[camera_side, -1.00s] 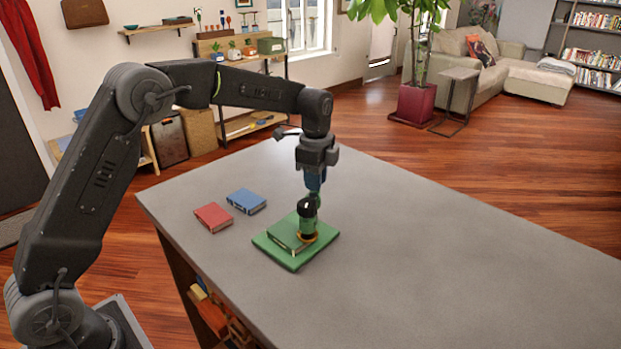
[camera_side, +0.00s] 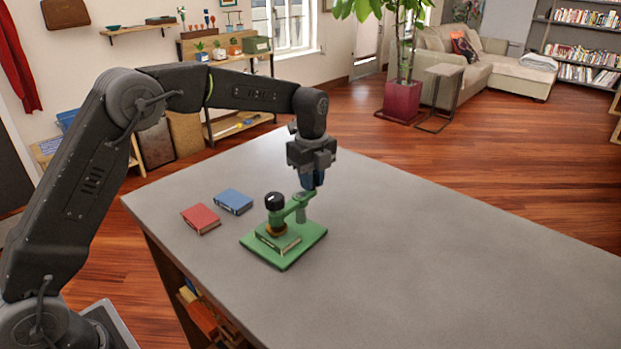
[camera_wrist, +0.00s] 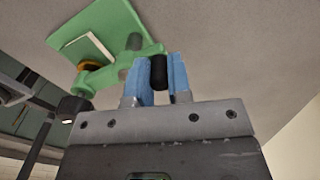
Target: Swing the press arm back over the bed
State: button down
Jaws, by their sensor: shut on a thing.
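The green press stands on the grey table; its flat bed (camera_side: 284,262) has a green book (camera_side: 291,243) lying on it. A post (camera_side: 300,213) at the back of the bed carries the green press arm (camera_side: 291,208). The arm's left end has a black knob (camera_side: 275,200) above a gold disc (camera_side: 277,231), which appears over the book; I cannot tell whether it touches. My gripper (camera_side: 312,182) is at the arm's other end. In the wrist view its blue fingers (camera_wrist: 160,78) are shut on the black grip (camera_wrist: 158,71). The bed (camera_wrist: 118,22) shows beyond.
A red book (camera_side: 201,219) and a blue book (camera_side: 233,201) lie on the table left of the press. The table (camera_side: 440,245) is bare to the right. A shelf under the table's left side holds several things.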

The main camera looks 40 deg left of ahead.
jog(key=shift+d+r, duration=0.1)
jog(key=shift+d, duration=0.05)
jog(key=c, duration=1.3)
grip_release()
jog(key=shift+c, duration=0.2)
notch_tip(320, 180, up, 14)
